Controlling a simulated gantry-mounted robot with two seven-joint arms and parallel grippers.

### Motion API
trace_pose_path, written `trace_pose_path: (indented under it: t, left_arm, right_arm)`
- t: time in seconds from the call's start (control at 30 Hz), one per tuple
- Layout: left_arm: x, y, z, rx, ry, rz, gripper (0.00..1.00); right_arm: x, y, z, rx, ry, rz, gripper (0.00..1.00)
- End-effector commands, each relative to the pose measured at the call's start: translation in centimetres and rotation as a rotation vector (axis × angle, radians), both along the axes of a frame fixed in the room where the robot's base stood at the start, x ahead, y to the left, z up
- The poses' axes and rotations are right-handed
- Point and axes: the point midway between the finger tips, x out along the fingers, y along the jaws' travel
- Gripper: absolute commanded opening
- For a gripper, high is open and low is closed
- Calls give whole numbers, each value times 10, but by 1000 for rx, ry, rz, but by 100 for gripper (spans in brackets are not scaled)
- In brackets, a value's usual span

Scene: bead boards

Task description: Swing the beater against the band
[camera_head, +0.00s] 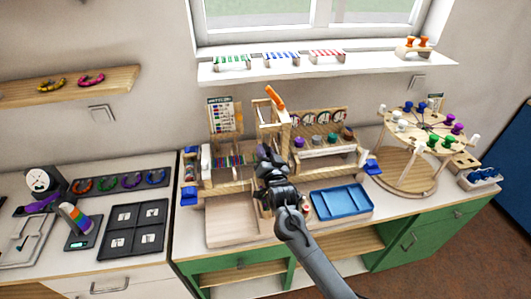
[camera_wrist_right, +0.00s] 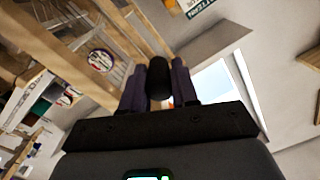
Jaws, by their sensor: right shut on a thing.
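My right gripper (camera_head: 263,153) is at the wooden loom-like stand in the middle of the counter. In the right wrist view, its two dark fingers (camera_wrist_right: 159,82) are shut on a black rounded handle (camera_wrist_right: 157,72), which I take to be the beater's; the rest of the beater cannot be told apart from the wooden frame. The band of coloured strands (camera_head: 234,160) runs across the stand, just left of the gripper in the head view. The arm hides part of the stand, and I cannot tell whether the beater touches the band. My left gripper is not in view.
An upright wooden frame with an orange lever (camera_head: 274,97) rises just behind the gripper. A blue tray (camera_head: 341,202) lies to the right, before a rack of coloured knobs. A round peg carousel (camera_head: 409,180) stands further right. A black tray (camera_head: 133,228) lies left.

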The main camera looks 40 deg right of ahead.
Motion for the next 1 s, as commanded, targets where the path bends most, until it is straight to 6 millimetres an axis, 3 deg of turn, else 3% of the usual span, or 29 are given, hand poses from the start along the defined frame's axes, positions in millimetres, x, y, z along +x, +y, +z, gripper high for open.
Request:
trace_pose_path:
  t: [0.23,0.57,0.87,0.9,1.0]
  left_arm:
    - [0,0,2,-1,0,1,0]
    - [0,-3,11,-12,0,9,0]
    - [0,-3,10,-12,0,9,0]
    - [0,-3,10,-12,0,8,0]
    - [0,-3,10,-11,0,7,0]
  right_arm:
    - [1,2,0,23,-11,0,0]
    - [11,21,3,256,-132,0,0]
    - [12,23,4,267,-140,4,0]
    - [12,24,4,267,-140,4,33]
    - [12,23,4,266,-139,4,48]
